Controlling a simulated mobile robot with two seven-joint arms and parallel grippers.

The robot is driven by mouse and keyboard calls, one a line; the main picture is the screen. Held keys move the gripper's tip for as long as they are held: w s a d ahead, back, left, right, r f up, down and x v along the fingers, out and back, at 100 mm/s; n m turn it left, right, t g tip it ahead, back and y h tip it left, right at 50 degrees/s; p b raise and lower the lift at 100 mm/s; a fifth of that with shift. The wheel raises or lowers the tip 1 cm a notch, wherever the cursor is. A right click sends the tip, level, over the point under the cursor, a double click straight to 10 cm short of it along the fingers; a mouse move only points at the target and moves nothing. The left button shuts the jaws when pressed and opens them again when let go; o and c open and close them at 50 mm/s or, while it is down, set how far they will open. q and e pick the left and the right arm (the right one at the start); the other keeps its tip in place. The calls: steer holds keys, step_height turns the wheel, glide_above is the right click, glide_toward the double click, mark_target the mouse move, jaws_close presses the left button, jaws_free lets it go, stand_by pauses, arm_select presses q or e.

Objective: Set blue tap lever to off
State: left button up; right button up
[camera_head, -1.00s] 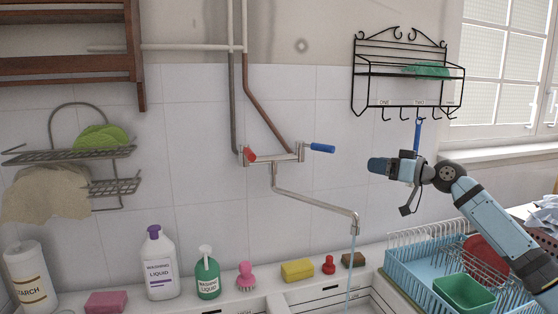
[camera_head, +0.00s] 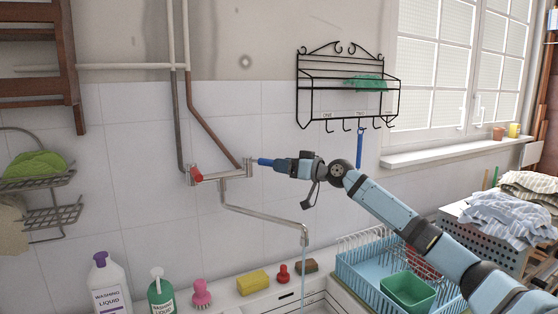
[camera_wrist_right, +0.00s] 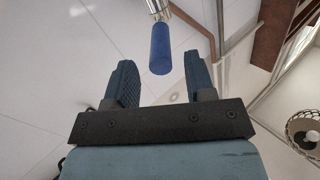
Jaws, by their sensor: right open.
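The blue tap lever (camera_head: 264,161) sticks out from the right end of the wall tap (camera_head: 222,176), pointing sideways to the right. In the right wrist view the blue lever (camera_wrist_right: 160,48) shows just ahead of the fingertips, lined up with the gap between them. My right gripper (camera_head: 281,163) is open and empty, close to the lever's free end; its open fingers also show in the wrist view (camera_wrist_right: 159,62). Whether they touch the lever is not clear. A thin bluish stream falls from the spout (camera_head: 304,236). My left gripper is out of view.
A red lever (camera_head: 197,178) is on the tap's left end. A black wire rack (camera_head: 347,85) with hooks hangs above right. Below are a blue dish rack (camera_head: 365,268), a yellow sponge (camera_head: 252,282) and bottles.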

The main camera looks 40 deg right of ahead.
mark_target(262, 162)
steer(key=shift+x, duration=1)
jaws_close()
steer(key=shift+p, duration=0.35)
